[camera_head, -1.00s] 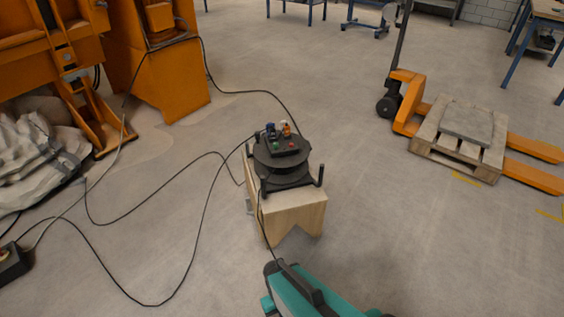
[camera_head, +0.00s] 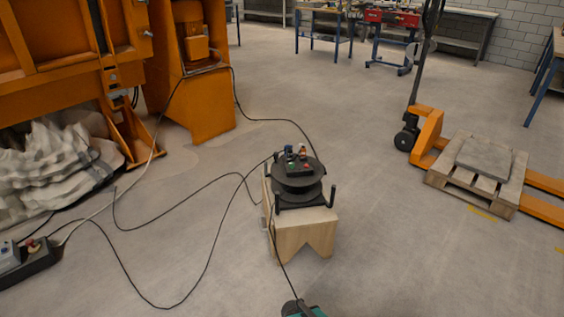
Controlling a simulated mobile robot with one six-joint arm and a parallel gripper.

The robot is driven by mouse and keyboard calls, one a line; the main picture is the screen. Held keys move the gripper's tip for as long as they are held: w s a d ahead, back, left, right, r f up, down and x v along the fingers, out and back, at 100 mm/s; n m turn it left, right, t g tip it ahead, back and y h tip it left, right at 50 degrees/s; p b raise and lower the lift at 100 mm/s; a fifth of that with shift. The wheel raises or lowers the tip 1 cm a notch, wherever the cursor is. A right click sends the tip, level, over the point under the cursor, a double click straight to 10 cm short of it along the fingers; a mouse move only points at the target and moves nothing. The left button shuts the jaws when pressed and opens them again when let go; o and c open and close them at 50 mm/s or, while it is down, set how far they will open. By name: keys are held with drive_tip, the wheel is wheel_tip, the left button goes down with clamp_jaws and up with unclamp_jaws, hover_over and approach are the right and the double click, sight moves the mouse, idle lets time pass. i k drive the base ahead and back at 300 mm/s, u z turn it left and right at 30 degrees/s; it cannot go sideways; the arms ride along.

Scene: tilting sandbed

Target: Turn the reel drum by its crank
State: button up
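The reel drum (camera_head: 298,186) is black and round, and it stands upright on a wooden stool-like block (camera_head: 303,234) in the middle of the camera_head view. A small panel with a red and a green spot and some blue and orange sockets (camera_head: 296,158) sits on its top. Two black uprights stand at the front corners of its base. I cannot tell which part is the crank. A teal and black part of my arm (camera_head: 304,310) shows at the bottom edge, in front of the block. My gripper's fingers do not show.
Black cables (camera_head: 205,265) lie across the floor left of the block and run to a black box (camera_head: 30,265). An orange machine (camera_head: 200,100) stands at the back left. A pallet truck with a wooden pallet (camera_head: 460,185) stands at the right.

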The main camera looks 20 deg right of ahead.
sight(306, 189)
drive_tip(key=z, duration=0.05)
drive_tip(key=k, duration=0.25)
drive_tip(key=u, duration=0.3)
drive_tip(key=i, duration=0.55)
drive_tip(key=u, duration=0.55)
drive_tip(key=i, duration=0.8)
drive_tip(key=u, duration=0.3)
drive_tip(key=i, duration=1.25)
drive_tip(key=z, duration=0.15)
